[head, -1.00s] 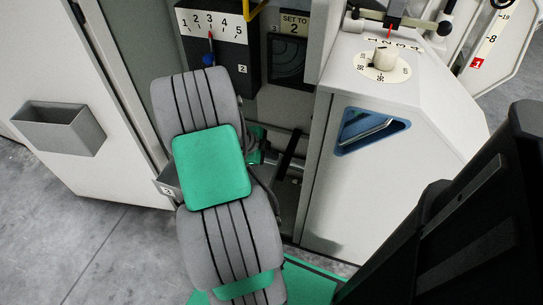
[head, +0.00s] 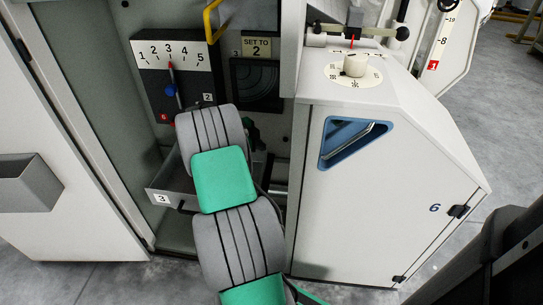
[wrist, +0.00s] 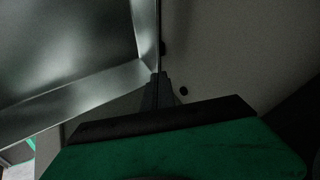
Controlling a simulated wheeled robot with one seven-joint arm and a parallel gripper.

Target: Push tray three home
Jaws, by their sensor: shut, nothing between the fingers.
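Tray three (head: 183,203) is a grey metal tray with a "3" label on its front, low in the open cabinet. It stands out from the cabinet, and my arm covers its right part. In the wrist view a grey metal tray wall with a pale rim (wrist: 85,104) fills the left side; it appears to be the same tray. My gripper (wrist: 160,78) is shut and empty, its fingertips close to the tray's corner. I cannot tell whether they touch it. In the head view my gripper is hidden behind my arm.
Above the tray are a 1-to-5 scale panel (head: 170,54) with a lever and a "SET TO 2" sign (head: 257,47). An open door with a grey bin (head: 28,183) is at left. A white housing (head: 400,190) with a blue recess stands at right.

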